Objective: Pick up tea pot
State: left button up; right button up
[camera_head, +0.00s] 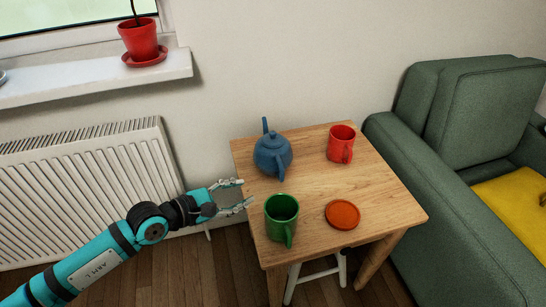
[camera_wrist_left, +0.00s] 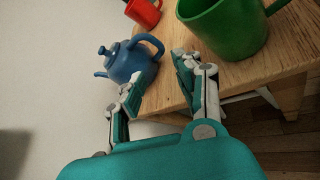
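The blue tea pot (camera_head: 272,155) stands upright on the wooden table (camera_head: 378,197), near its back left edge. My left gripper (camera_head: 246,192) is open and empty at the table's left edge, in front of and to the left of the tea pot, apart from it. In the left wrist view the tea pot (camera_wrist_left: 130,62) is ahead of the open fingers (camera_wrist_left: 155,92), with its handle toward the right. My right gripper is not in view.
A green mug (camera_head: 282,217) stands close to my left gripper. A red mug (camera_head: 341,144) and an orange saucer (camera_head: 342,214) are farther right on the table. A radiator (camera_head: 85,190) is behind my arm; a green armchair (camera_head: 450,210) stands right.

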pick_arm(q)
jog(key=b, duration=0.1)
send_near(279, 178)
jog(key=shift+w+d, duration=0.2)
jog(key=shift+d, duration=0.85)
jog(key=shift+x, duration=0.85)
jog(key=b+x, duration=0.1)
jog(key=x, duration=0.2)
jog(key=shift+w+f+b, duration=0.25)
jog(key=shift+w+b, duration=0.05)
jog(key=shift+w, duration=0.1)
jog(key=shift+w+d+f, duration=0.1)
jog(key=shift+w+d, duration=0.2)
jog(key=shift+d, duration=0.05)
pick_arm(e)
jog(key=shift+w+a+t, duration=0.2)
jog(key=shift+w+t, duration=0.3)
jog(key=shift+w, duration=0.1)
pick_arm(q)
grip_shut()
